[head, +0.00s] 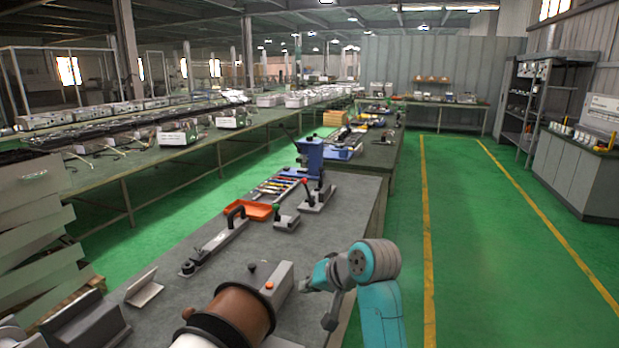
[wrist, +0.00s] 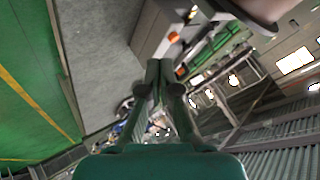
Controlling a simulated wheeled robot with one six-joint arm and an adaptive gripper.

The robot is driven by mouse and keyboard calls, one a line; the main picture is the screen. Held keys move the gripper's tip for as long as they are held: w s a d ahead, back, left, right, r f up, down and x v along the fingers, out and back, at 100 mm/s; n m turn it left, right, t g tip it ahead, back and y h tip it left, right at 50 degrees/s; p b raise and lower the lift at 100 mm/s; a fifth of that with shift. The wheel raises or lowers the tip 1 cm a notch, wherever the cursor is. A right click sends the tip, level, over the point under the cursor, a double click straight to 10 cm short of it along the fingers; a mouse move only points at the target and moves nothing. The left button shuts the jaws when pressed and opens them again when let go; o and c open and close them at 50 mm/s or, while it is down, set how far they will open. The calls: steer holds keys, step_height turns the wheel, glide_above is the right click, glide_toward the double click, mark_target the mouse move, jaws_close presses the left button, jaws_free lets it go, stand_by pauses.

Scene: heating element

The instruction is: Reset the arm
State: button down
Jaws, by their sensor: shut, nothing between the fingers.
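My arm (head: 378,295), teal and grey, rises at the lower middle of the head view beside the near end of the grey workbench. The end of my arm is partly hidden by its own joints there, so the fingers are hard to make out. In the wrist view my gripper (wrist: 159,68) shows dark green fingers. They are closed together at the tips, with nothing between them. The gripper is apart from the bench top.
A brown spool-like drum (head: 246,305) and a grey box with an orange button (head: 269,285) stand on the near bench. An orange tray (head: 250,210) and a blue press (head: 309,158) stand farther back. The green floor (head: 470,260) to the right is clear.

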steer(key=s+d+f+m+t+h, duration=0.1)
steer(key=s+d+f, duration=0.25)
steer(key=f, duration=0.55)
steer(key=s+d+f+m+t, duration=0.15)
steer(key=s+f, duration=0.25)
steer(key=f, duration=0.4)
steer(key=s+d+f+t+h, duration=0.1)
steer(key=s+d+f, duration=0.2)
steer(key=s+f, duration=0.35)
steer(key=s+d+f+t+h, duration=0.1)
steer(key=s+d+f, duration=0.3)
steer(key=s, duration=0.5)
steer(key=s+d+t+h, duration=0.1)
steer(key=s+d, duration=0.1)
steer(key=s, duration=0.7)
steer(key=s+d+t+h, duration=0.1)
steer(key=s+d, duration=0.2)
steer(key=s, duration=0.6)
steer(key=s+d+r+n+t+h, duration=0.1)
steer(key=s+d+r+n+t, duration=0.1)
steer(key=s+r, duration=1)
steer(key=s, duration=0.4)
steer(key=shift+s+h, duration=0.15)
steer(key=shift+h, duration=0.15)
